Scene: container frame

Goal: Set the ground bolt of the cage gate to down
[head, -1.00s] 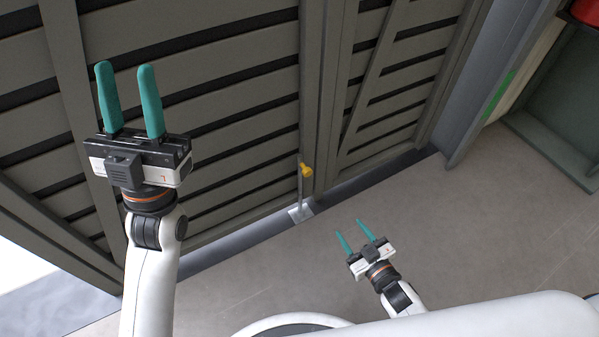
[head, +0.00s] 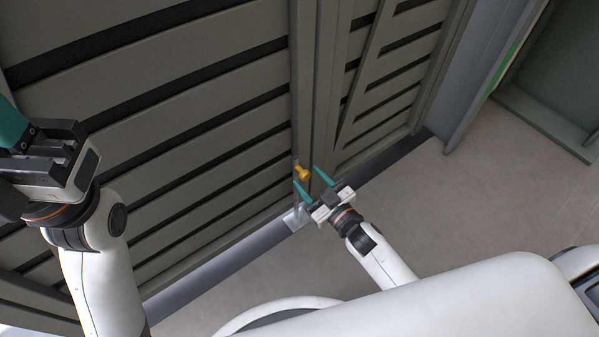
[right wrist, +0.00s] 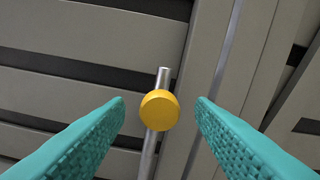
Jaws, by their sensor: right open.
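The ground bolt is a thin metal rod with a yellow knob (head: 302,173), on the slatted grey cage gate (head: 200,150) near its upright edge. A pale plate (head: 297,217) lies at the floor below the rod. In the right wrist view the knob (right wrist: 159,110) sits between my two teal fingers, with the rod (right wrist: 150,150) behind it. My right gripper (head: 313,180) is open, with its fingers on either side of the knob and gaps on both sides. My left gripper (head: 12,125) is cut off at the left edge, away from the bolt; its opening is not clear.
A second gate panel (head: 390,90) adjoins at the right, ending at a grey post (head: 470,100). A green-grey container (head: 550,100) stands at the upper right. The tiled floor (head: 450,210) right of the gate is clear.

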